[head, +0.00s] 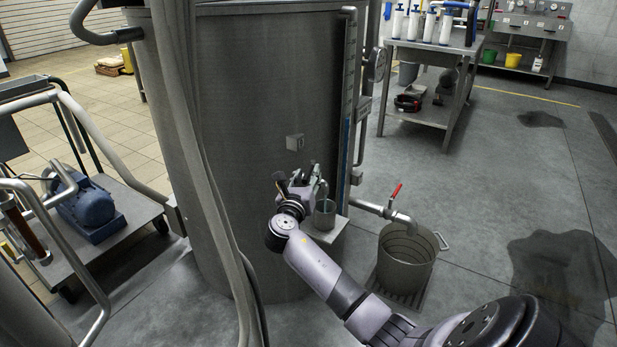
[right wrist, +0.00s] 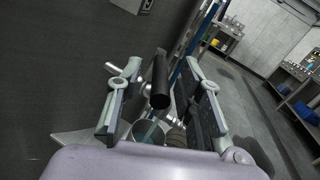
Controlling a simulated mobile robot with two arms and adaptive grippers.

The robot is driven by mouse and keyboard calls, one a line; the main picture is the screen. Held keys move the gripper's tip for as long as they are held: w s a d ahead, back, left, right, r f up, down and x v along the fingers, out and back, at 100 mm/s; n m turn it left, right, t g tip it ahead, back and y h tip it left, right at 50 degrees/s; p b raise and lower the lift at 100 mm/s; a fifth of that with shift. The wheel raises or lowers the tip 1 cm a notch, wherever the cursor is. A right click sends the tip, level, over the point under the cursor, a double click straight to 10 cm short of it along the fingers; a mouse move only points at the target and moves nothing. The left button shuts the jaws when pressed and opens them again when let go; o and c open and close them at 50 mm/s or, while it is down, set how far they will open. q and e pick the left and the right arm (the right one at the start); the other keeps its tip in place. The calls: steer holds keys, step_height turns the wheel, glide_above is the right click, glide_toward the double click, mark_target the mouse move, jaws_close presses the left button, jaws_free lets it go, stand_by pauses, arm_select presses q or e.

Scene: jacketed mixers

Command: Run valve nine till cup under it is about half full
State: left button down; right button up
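A small valve with a black lever (right wrist: 158,85) sticks out low on the big steel tank (head: 270,85); it is taken to be valve nine, though no number is readable. My right gripper (head: 296,182) is at this valve and hides much of it in the head view. In the right wrist view its two fingers (right wrist: 164,98) are spread on either side of the black lever, with gaps. A small metal cup (head: 325,215) stands on a ledge under the spout, and its rim shows in the right wrist view (right wrist: 148,133). Its fill level cannot be told. My left gripper is not in view.
A red-handled valve (head: 394,194) sits over a large metal bucket (head: 405,262) right of the cup. A blank-looking plate (head: 294,142) is on the tank above. A cart with a blue motor (head: 88,205) stands left. Dark wet-looking patches mark the right floor.

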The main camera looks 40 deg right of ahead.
steer(key=shift+x, duration=1)
steer(key=shift+c, duration=0.3)
jaws_close()
